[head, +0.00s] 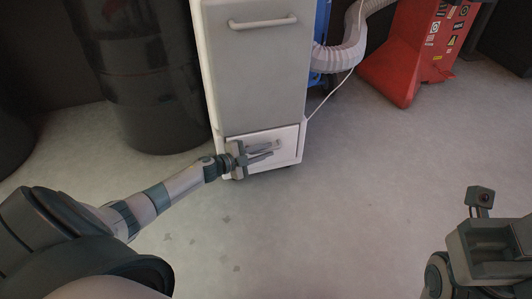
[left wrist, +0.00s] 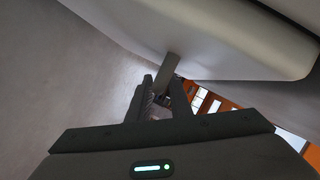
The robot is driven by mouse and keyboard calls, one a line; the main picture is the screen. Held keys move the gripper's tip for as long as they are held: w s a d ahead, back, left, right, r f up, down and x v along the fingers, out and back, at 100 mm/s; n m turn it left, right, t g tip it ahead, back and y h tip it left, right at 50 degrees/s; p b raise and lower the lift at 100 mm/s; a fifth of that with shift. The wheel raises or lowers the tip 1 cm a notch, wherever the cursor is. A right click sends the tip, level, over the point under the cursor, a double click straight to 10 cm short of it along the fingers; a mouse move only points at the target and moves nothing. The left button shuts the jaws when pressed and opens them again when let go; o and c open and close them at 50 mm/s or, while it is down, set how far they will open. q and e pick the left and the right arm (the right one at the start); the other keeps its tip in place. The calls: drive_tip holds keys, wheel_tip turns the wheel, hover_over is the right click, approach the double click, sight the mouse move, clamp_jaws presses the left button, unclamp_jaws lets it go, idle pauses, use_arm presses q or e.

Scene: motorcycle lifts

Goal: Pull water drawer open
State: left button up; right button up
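The water drawer (head: 289,155) is the low white front at the bottom of a tall white and grey cabinet. It looks shut or nearly shut. Its small handle (head: 277,144) is partly hidden by my left gripper (head: 270,150), which reaches in from the left with its fingers apart at the handle. In the left wrist view, the grey handle bar (left wrist: 169,68) runs in at the tips of my left gripper (left wrist: 163,83). I cannot tell whether the fingers touch it. Part of my right arm shows at lower right in the head view, but its fingertips are not visible.
The cabinet's upper grey panel (head: 255,75) has a wide handle (head: 263,22). A black barrel (head: 145,80) stands close on the left. A ribbed white hose (head: 345,55), a thin cable and a red machine (head: 410,50) are at right. The floor in front is clear.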

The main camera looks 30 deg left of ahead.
use_arm(q)
drive_tip(key=shift+w+d, duration=0.1)
drive_tip(key=shift+w, duration=0.15)
clamp_jaws()
drive_tip(key=shift+s+d, duration=0.1)
